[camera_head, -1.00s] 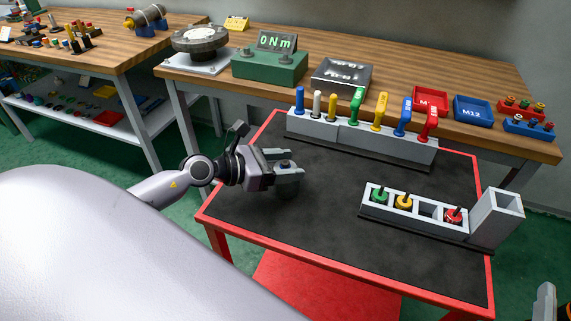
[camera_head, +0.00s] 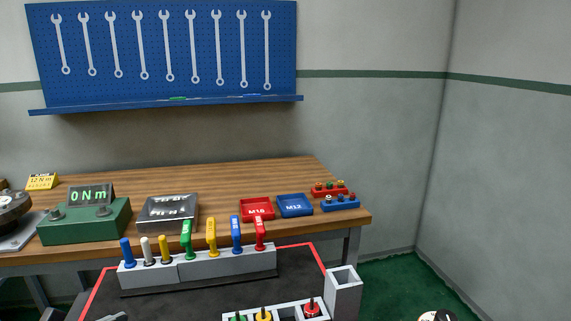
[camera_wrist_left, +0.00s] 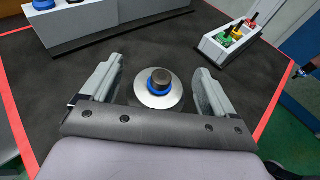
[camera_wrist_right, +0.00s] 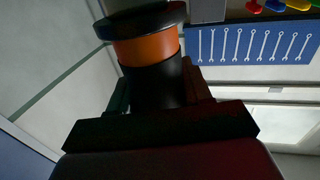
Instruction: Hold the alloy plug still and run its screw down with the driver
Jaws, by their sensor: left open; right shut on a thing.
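In the left wrist view my left gripper (camera_wrist_left: 160,68) is open, its fingers on either side of a round silvery piece (camera_wrist_left: 147,98), likely the alloy plug. The piece has a blue ring and a dark round top, and stands on the black mat. I see a gap on both sides. In the right wrist view my right gripper (camera_wrist_right: 158,95) is shut on a black cylinder with an orange band and a wide dark rim (camera_wrist_right: 146,50), likely the driver. Its far end is out of view. A dark and pale part of the right side (camera_head: 437,316) barely shows in the head view.
A grey rack (camera_head: 200,267) holds several coloured handles on the red-edged black-topped table (camera_head: 190,296). A tray (camera_head: 288,312) with green, yellow and red pieces stands beside an open grey box (camera_head: 343,283). The bench behind carries a green "0 Nm" readout box (camera_head: 85,222).

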